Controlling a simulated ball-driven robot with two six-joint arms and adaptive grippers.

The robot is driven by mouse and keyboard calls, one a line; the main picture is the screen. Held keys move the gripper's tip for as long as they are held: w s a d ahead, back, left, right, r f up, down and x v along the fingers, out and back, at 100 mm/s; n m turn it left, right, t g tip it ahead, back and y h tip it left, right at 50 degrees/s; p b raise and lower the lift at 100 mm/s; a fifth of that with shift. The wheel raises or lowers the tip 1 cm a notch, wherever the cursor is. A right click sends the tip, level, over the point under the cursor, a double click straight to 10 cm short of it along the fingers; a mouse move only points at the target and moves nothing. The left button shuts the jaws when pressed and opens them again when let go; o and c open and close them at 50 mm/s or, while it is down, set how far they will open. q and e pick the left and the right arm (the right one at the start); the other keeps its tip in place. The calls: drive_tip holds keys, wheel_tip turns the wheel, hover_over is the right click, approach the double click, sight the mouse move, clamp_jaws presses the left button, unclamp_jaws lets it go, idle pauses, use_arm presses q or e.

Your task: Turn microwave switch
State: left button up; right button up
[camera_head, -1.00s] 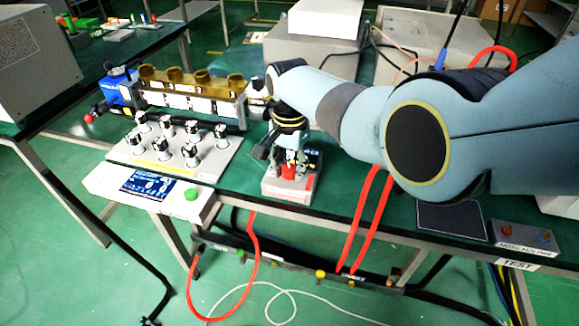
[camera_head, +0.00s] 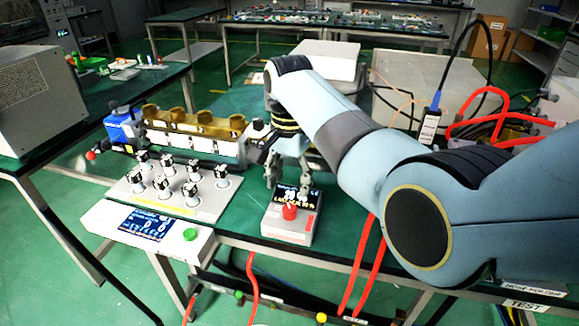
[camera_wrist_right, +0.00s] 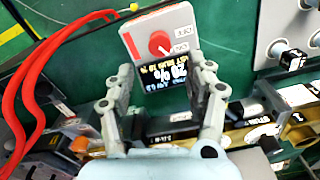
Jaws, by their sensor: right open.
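The microwave switch is a red knob (camera_head: 290,211) on a small grey control box (camera_head: 288,231) at the edge of the green bench. The box has a dark display (camera_head: 300,196) behind the knob. In the right wrist view the knob (camera_wrist_right: 159,43) and the lit display (camera_wrist_right: 166,76) show ahead of the fingers. My right gripper (camera_head: 288,192) is open and empty, just behind the knob and over the display side of the box. In the right wrist view its fingers (camera_wrist_right: 153,84) stand apart, one on each side of the display. My left gripper is not in view.
A panel with several black-topped knobs (camera_head: 177,188) stands left of the box, with a screen and green button (camera_head: 190,234) in front. A brass-topped unit (camera_head: 195,127) lies behind. Red hoses (camera_head: 365,262) hang at the bench front. Grey boxes (camera_head: 420,85) stand behind my arm.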

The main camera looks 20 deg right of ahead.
wheel_tip(320, 180, up, 4)
drive_tip(key=shift+f, duration=0.1)
idle(0.4)
